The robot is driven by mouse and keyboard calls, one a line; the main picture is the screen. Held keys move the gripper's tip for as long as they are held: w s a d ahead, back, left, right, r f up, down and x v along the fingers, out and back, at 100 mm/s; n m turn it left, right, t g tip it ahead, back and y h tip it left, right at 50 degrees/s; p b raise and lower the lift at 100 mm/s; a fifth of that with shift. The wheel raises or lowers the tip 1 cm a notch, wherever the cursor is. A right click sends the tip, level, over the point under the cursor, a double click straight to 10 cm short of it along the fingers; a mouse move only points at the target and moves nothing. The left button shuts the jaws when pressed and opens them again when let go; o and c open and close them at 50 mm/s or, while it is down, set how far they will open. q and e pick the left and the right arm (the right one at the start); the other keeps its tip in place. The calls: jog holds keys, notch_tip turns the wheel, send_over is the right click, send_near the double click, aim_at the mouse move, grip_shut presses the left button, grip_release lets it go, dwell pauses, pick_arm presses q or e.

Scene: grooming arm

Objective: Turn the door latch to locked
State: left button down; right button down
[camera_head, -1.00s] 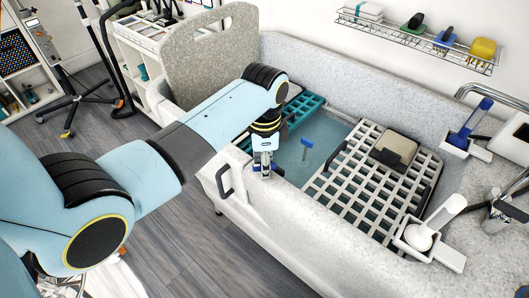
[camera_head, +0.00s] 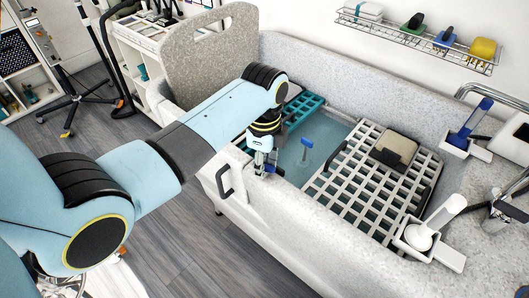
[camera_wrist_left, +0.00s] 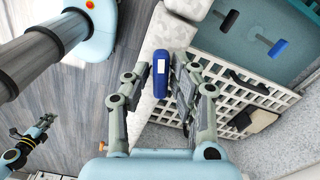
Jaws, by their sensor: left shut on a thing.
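The blue door latch (camera_wrist_left: 160,68) stands between the two fingers of my left gripper (camera_wrist_left: 158,80) in the left wrist view, with a small white mark on it. In the head view my left gripper (camera_head: 264,167) is down at the top edge of the tub's front wall, shut on the latch (camera_head: 270,168), which is mostly hidden there. The pale door (camera_head: 243,192) with a dark handle (camera_head: 224,180) is just below and left of it. My right gripper (camera_wrist_left: 32,132) shows small at the lower left of the left wrist view; its opening is unclear.
The tub (camera_head: 290,220) holds white grating (camera_head: 345,180) with a beige-lidded box (camera_head: 394,150) and a teal grate (camera_head: 300,108). A wire shelf (camera_head: 420,38) hangs behind. The floor at left is open.

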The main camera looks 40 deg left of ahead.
pick_arm(q)
jog(key=shift+w+a, duration=0.1)
jog(key=shift+m, duration=1.5)
jog(key=shift+m, duration=0.3)
jog(key=c, duration=1.2)
grip_release()
jog(key=shift+r, duration=4)
